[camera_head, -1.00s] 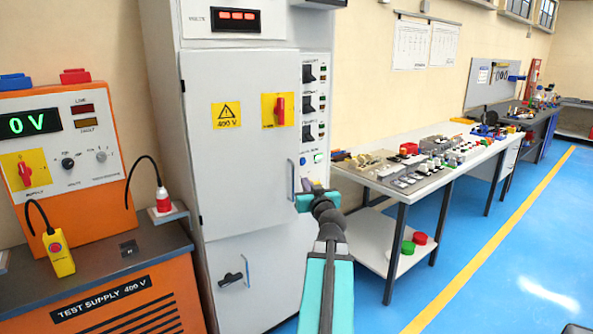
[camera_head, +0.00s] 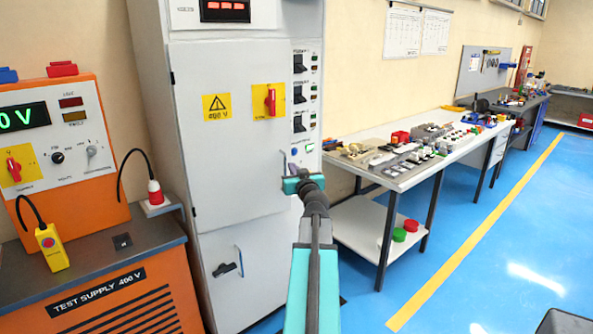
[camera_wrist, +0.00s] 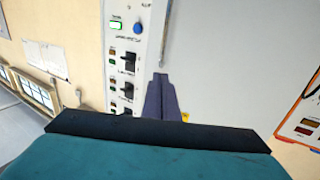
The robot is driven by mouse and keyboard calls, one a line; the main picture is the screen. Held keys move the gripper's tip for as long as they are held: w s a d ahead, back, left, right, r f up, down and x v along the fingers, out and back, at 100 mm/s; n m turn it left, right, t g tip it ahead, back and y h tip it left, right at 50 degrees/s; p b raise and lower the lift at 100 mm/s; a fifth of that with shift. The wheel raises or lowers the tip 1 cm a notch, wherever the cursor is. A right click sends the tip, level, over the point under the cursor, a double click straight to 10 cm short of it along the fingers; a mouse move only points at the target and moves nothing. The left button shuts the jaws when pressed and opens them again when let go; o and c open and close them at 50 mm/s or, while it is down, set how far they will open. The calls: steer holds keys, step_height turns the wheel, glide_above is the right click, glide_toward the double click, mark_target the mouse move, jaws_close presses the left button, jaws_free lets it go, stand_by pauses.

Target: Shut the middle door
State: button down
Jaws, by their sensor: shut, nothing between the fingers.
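The middle door (camera_head: 235,150) is the large grey cabinet door with a yellow 400 V warning label (camera_head: 216,106) and a red rotary switch (camera_head: 270,101). It looks close to its frame in the head view; I cannot tell whether it is fully flush. Its vertical bar handle (camera_head: 283,165) is near the right edge and also shows in the wrist view (camera_wrist: 165,38). My gripper (camera_head: 293,169) is at the handle's lower end, by the door's right edge. In the wrist view its fingers (camera_wrist: 160,78) are together and empty, pointing at the door front. Contact cannot be told.
A switch strip (camera_head: 304,95) runs right of the door, and a lower door (camera_head: 235,275) is below. The orange test supply (camera_head: 110,285) stands left. A workbench (camera_head: 400,175) with parts stands right. Blue floor (camera_head: 480,250) is open at the right.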

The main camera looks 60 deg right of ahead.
mark_target(285, 156)
steer(key=shift+p+x, duration=1.4)
steer(key=shift+x, duration=2.65)
steer(key=shift+w, duration=0.15)
